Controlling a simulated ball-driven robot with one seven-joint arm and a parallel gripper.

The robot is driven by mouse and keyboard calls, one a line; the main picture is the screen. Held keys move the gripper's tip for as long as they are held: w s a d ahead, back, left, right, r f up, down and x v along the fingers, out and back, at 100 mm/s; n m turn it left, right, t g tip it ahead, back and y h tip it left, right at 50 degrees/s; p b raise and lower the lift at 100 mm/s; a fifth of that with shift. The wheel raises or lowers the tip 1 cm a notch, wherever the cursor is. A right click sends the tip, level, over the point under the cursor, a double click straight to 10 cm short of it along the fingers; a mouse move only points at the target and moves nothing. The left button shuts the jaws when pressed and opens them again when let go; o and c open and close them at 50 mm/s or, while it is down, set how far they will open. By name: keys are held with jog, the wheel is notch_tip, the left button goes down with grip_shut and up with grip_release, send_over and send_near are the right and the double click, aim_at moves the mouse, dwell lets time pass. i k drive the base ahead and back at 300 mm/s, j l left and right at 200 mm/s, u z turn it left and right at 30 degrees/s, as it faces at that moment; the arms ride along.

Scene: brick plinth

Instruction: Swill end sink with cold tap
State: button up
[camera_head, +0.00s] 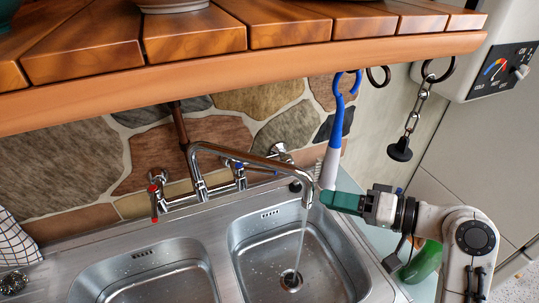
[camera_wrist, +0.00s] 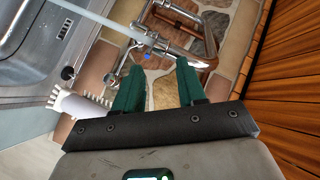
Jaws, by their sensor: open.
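The mixer tap has a red-marked handle (camera_head: 154,190) on the left and a blue-marked cold tap (camera_head: 240,172) on the right. Its long spout (camera_head: 250,158) reaches over the right-hand end sink (camera_head: 254,258). A stream of water (camera_head: 301,240) runs from the spout down to that sink's drain (camera_head: 291,280). My gripper (camera_head: 325,198) is at the right of the spout's tip, with green fingers. In the wrist view my gripper (camera_wrist: 159,60) is open and empty, and the cold tap (camera_wrist: 147,53) shows beyond the fingertips. I cannot tell whether they touch.
A brush (camera_head: 338,135) with a blue and white handle hangs from the wooden shelf (camera_head: 250,60), close above my gripper. A chain with a black plug (camera_head: 399,150) hangs to its right. A second sink (camera_head: 150,275) lies left. A green bottle (camera_head: 424,262) stands behind my arm.

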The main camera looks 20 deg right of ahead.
aim_at(239, 168)
jog(key=i+l+u, duration=0.15)
jog(key=l+u, duration=0.2)
jog(key=l, duration=0.35)
jog(key=l+u, duration=0.35)
jog(key=l, duration=0.35)
jog(key=i, duration=0.2)
